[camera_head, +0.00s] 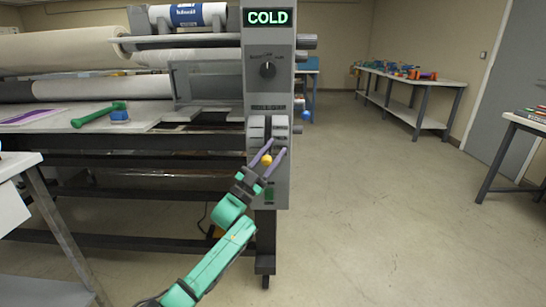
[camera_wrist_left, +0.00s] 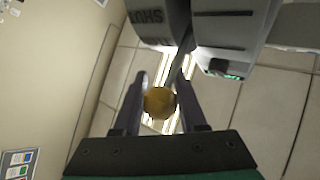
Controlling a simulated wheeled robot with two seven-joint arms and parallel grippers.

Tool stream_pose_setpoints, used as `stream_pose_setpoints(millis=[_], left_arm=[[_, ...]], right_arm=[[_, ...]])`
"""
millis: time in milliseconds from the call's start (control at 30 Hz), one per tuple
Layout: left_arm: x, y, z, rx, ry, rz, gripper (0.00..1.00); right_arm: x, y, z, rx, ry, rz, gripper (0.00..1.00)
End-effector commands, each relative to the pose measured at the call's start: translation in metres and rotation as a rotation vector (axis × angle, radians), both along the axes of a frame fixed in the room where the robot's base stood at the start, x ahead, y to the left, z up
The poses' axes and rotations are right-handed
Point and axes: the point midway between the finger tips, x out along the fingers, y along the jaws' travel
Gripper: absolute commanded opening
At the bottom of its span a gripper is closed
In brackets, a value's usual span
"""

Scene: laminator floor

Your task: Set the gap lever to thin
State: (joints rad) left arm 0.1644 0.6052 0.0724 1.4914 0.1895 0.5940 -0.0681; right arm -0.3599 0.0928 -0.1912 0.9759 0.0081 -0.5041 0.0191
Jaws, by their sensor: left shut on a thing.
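The laminator's grey end panel (camera_head: 268,90) stands at the middle of the head view. A yellow ball knob (camera_head: 267,160) sits low on its front; I take it as the end of the gap lever. My left gripper (camera_head: 271,155) reaches up from below and is shut on this knob, with a finger on each side. In the left wrist view the yellow knob (camera_wrist_left: 159,102) lies between the two dark fingers, and the thin lever rod runs up behind it. The lever's setting cannot be read. My right gripper is not in view.
A dial (camera_head: 267,69) and a lit COLD display (camera_head: 269,17) are higher on the panel. A blue ball (camera_head: 306,115) shows at its right side. A green-handled tool (camera_head: 99,114) lies on the laminator bed. The floor to the right is clear.

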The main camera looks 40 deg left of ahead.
Motion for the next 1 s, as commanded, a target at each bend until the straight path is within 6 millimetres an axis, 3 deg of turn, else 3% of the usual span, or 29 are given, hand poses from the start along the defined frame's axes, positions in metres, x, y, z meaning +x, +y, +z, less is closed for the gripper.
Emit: stream_pose_setpoints(millis=[367,400,467,833,1000], left_arm=[[0.000,0.000,0.000,0.002,-0.002,0.000,0.00],[0.000,0.000,0.000,0.002,-0.002,0.000,0.49],[0.000,0.000,0.001,0.002,-0.002,0.000,0.71],[-0.002,0.000,-0.003,0.001,-0.002,0.000,0.71],[-0.022,0.004,-0.021,-0.001,0.002,0.000,0.71]], right_arm=[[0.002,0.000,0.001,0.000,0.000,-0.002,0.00],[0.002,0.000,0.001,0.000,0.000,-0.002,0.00],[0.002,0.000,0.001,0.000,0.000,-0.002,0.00],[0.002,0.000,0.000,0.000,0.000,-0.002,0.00],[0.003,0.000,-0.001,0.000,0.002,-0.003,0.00]])
